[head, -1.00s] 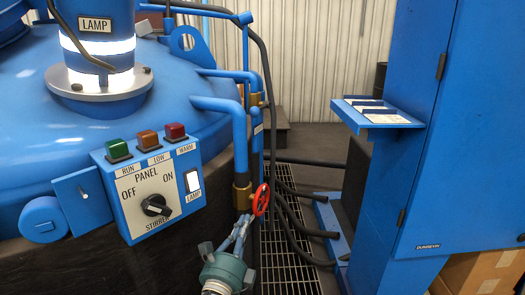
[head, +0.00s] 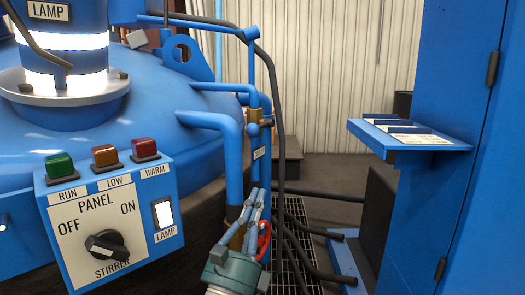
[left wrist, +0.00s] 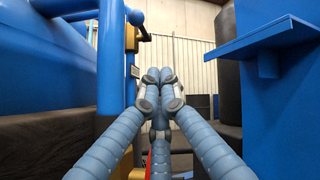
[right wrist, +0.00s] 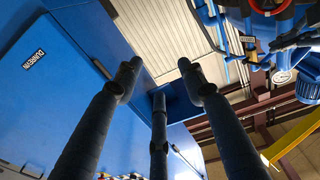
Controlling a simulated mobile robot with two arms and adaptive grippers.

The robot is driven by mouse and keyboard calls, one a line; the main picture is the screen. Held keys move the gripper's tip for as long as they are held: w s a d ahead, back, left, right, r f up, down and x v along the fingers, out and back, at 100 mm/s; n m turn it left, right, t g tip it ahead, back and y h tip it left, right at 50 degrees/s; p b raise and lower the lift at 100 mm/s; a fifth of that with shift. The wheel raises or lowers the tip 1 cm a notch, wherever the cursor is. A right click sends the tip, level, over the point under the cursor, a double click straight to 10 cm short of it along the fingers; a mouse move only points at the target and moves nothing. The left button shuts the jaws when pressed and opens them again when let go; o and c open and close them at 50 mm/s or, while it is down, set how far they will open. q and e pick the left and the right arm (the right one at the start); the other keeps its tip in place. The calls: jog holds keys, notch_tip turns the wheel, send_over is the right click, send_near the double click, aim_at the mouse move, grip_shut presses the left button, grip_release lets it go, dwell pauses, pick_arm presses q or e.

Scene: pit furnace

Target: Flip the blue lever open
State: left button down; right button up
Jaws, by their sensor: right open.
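I cannot clearly pick out a blue lever against the blue pipes. A brass valve fitting (head: 254,130) sits on the upright blue pipes beside the furnace in the head view, and brass fittings (left wrist: 131,39) also show in the left wrist view. My left gripper (head: 259,195) is in front of the lower pipe, below that fitting. Its fingers are drawn together, with nothing visible held, in the left wrist view (left wrist: 159,80). It partly hides a red handwheel (head: 264,240). My right gripper (right wrist: 158,70) is open and empty, pointing toward a blue cabinet and the ceiling.
A control panel (head: 85,225) with buttons and a stirrer knob is at the left, on the blue furnace (head: 110,135). A blue cabinet (head: 455,170) with a small shelf (head: 425,140) stands at the right. Black hoses (head: 315,265) run over the floor grating between them.

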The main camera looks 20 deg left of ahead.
aim_at(261, 126)
jog(key=s+d+f+g+h+p, duration=0.1)
jog(key=s+d+f+g+p, duration=0.2)
jog(key=f, duration=0.5)
jog(key=s+d+f+g+h, duration=0.1)
jog(key=s+f+g+h, duration=0.15)
jog(key=f+g, duration=0.35)
pick_arm(q)
jog(key=w+a+r+p, duration=0.1)
jog(key=w+r+p, duration=0.2)
jog(key=w+r, duration=0.4)
jog(key=shift+a+r, duration=0.25)
jog(key=shift+r, duration=0.7)
pick_arm(e)
jog(key=s+d+f+g, duration=0.2)
jog(key=s+f+g, duration=0.1)
jog(key=s, duration=0.4)
jog(key=s+d+f+g, duration=0.2)
jog(key=s+f, duration=0.3)
jog(key=s, duration=0.2)
jog(key=shift+s+m+g+h, duration=0.2)
jog(key=shift+m+g+h, duration=0.2)
jog(key=shift+h, duration=0.05)
pick_arm(q)
jog(key=shift+w, duration=0.1)
